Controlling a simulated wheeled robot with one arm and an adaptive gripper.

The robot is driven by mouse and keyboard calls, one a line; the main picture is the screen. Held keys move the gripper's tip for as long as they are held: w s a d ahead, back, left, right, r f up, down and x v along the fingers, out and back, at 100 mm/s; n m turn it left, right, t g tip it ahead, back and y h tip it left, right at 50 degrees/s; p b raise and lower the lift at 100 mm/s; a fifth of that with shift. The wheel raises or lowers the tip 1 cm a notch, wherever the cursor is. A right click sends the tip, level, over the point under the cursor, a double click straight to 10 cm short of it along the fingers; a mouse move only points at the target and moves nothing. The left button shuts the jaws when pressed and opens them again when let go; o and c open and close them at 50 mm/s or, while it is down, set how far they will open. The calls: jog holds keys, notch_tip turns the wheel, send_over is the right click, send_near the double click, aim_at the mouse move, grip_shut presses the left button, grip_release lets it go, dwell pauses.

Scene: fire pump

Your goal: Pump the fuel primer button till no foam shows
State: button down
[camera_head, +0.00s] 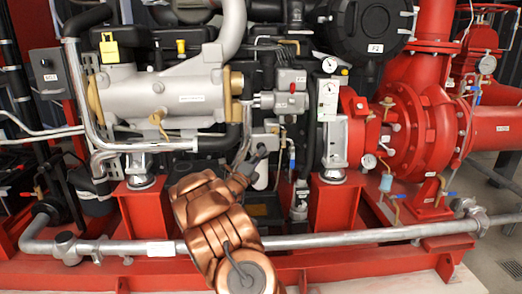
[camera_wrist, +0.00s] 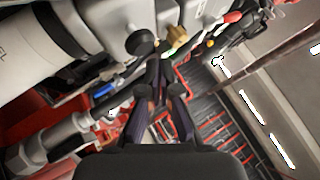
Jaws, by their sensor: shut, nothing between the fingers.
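In the wrist view a dark round knob (camera_wrist: 141,42), possibly the fuel primer button, sits on a grey housing just left of my gripper's tips. My gripper (camera_wrist: 157,68) is shut and empty, its dark fingers meeting at their tips. I cannot tell whether the tips touch anything. In the head view my gripper (camera_head: 262,150) is small and dark beside the engine's middle, below a grey box (camera_head: 290,80). The button cannot be made out there. No foam can be made out in either view.
The silver engine cylinder (camera_head: 160,92) is at left and the red pump (camera_head: 415,115) at right. A long grey pipe (camera_head: 350,238) crosses in front, low down.

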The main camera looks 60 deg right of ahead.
jog(key=shift+a, duration=0.1)
jog(key=shift+s+a+b, duration=1.55)
jog(key=shift+a+b, duration=0.3)
jog(key=shift+b, duration=0.45)
